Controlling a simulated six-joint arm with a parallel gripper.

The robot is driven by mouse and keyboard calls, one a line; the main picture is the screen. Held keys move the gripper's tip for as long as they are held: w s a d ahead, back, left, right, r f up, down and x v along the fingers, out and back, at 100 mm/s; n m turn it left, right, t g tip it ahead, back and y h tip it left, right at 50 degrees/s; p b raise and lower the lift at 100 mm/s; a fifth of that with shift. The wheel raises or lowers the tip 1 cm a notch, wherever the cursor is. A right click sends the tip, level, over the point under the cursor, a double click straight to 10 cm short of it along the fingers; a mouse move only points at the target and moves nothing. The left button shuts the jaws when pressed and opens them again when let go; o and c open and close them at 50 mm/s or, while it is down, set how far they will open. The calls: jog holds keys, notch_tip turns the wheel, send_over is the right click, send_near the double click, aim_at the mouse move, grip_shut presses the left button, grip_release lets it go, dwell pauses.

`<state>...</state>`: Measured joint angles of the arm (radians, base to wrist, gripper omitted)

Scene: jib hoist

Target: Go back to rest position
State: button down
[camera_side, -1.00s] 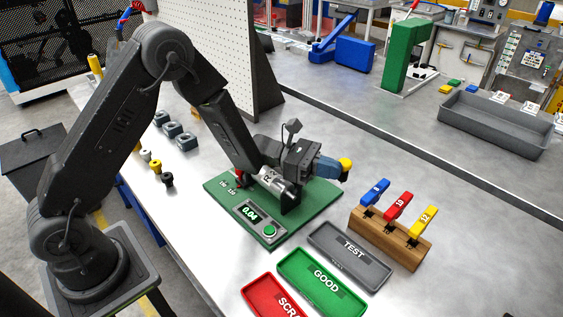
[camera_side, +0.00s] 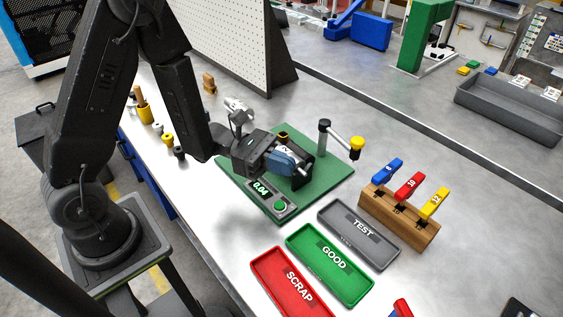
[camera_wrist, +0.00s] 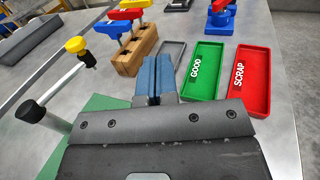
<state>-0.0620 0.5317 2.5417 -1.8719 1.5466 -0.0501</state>
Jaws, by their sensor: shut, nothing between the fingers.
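My gripper (camera_side: 298,161) has blue fingers pressed together with nothing between them. In the side view it hangs above the green mat (camera_side: 332,181), left of the jib post. In the wrist view the shut fingers (camera_wrist: 154,76) point toward the trays. The jib hoist is a dark-topped post (camera_side: 324,140) with a thin arm ending in a yellow knob (camera_side: 357,144); the knob also shows in the wrist view (camera_wrist: 75,45). My gripper is apart from it. A grey readout box (camera_side: 262,188) showing 0.04, with a green button, sits on the mat. A dark block behind my gripper is partly hidden.
Grey TEST (camera_side: 342,217), green GOOD (camera_side: 310,243) and red SCRAP (camera_side: 277,266) trays lie in front. A wooden rack (camera_side: 397,221) holds blue, red and yellow tagged pieces. A white pegboard (camera_side: 235,45) stands behind. The bench right of the rack is largely clear.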

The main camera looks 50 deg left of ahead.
jog(key=s+d+r+m+g+y, duration=0.2)
jog(key=s+r+m+g+y, duration=0.55)
jog(key=s+m, duration=0.6)
jog(key=a+r+m+t+y, duration=0.5)
jog(key=a+m+t+y, duration=0.1)
jog(key=a+m+y, duration=0.2)
jog(key=shift+s+a+t+y, duration=0.2)
jog(key=shift+a+t+y, duration=0.15)
jog(key=shift+a+y, duration=0.5)
